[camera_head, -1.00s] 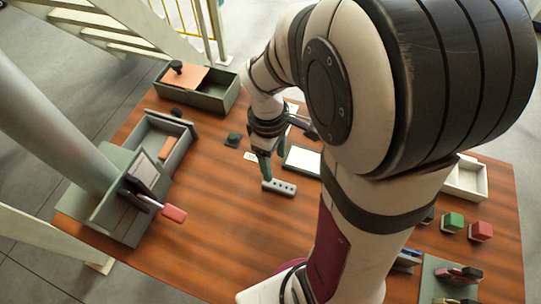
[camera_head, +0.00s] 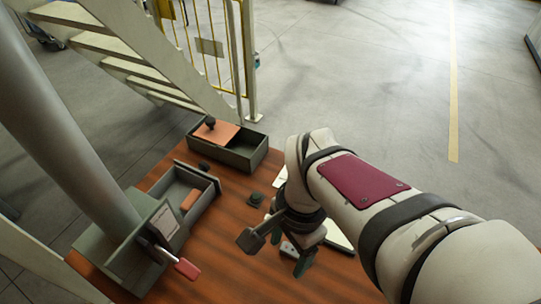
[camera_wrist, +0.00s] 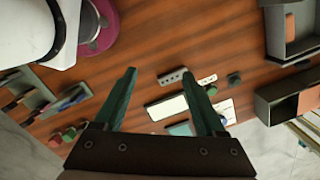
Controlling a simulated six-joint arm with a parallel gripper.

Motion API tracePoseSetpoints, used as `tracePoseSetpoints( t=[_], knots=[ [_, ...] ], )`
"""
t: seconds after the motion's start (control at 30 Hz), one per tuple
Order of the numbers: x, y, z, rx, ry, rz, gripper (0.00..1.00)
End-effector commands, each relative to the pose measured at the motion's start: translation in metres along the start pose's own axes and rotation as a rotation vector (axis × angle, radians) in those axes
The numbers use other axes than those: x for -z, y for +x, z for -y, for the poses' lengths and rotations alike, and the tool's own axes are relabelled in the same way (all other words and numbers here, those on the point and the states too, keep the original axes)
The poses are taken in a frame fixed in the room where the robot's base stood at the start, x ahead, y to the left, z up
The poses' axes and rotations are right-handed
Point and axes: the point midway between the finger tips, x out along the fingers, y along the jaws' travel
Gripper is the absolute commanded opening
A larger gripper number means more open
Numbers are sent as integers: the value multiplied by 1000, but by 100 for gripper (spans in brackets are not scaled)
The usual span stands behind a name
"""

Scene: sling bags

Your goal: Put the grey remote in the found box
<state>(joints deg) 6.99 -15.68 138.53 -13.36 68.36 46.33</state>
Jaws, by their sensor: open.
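The grey remote (camera_wrist: 172,77), a small bar with a row of dark dots, lies flat on the wooden table in the wrist view. In the head view it is mostly hidden by my arm. My gripper (camera_wrist: 160,71) is open and empty above the table. In the head view my gripper (camera_head: 290,252) points down. Two grey-green boxes stand to the left: one with an inner tray (camera_head: 186,190) and one with an orange panel (camera_head: 249,151). I cannot read which is the found box.
A white-faced tablet (camera_wrist: 166,107) lies beside the remote. A small white card (camera_wrist: 207,80) and a dark knob-like piece (camera_wrist: 234,78) lie near its end. A grey column and a red-handled item (camera_head: 187,269) stand at the front left box.

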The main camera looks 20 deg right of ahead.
Motion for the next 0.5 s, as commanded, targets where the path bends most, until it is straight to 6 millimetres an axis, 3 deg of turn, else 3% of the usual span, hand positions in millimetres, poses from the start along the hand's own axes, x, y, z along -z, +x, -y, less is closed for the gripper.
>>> tracePoseSetpoints(
  t=[0.1, 0.2, 0.37, 0.5],
  knots=[
    [44, 17, 29, -3, 513, -42, 72],
    [71, 30, 45, 12, 838, -68, 72],
    [89, 45, 53, 26, 1047, -81, 72],
    [91, 82, 52, 21, 1055, -81, 72]
  ],
)
